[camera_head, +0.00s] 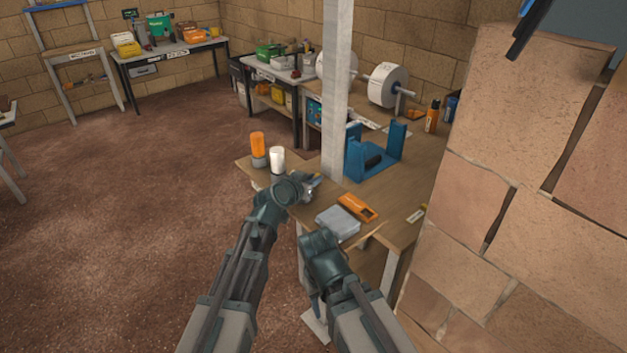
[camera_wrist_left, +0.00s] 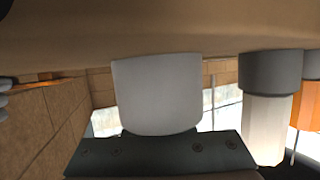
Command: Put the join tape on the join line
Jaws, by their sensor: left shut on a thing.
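My left gripper (camera_head: 312,187) is over the front left part of the wooden bench, just right of the white and orange bottles. In the left wrist view, seen upside down, a smooth pale thing with rounded corners (camera_wrist_left: 155,95) stands out from the dark gripper plate, close to the bench top. The left gripper is shut on it; I cannot tell for sure whether it is the join tape. My right arm ends near the bench's front edge, by a grey slab (camera_head: 338,221); its fingers are hidden. I cannot make out the join line.
On the bench (camera_head: 393,190) are an orange bottle (camera_head: 258,146), a white bottle (camera_head: 277,157), an orange tool (camera_head: 357,207) and a blue holder (camera_head: 374,158). A grey post (camera_head: 336,90) rises at the bench. A blocky wall (camera_head: 530,110) closes the right side. Open floor lies left.

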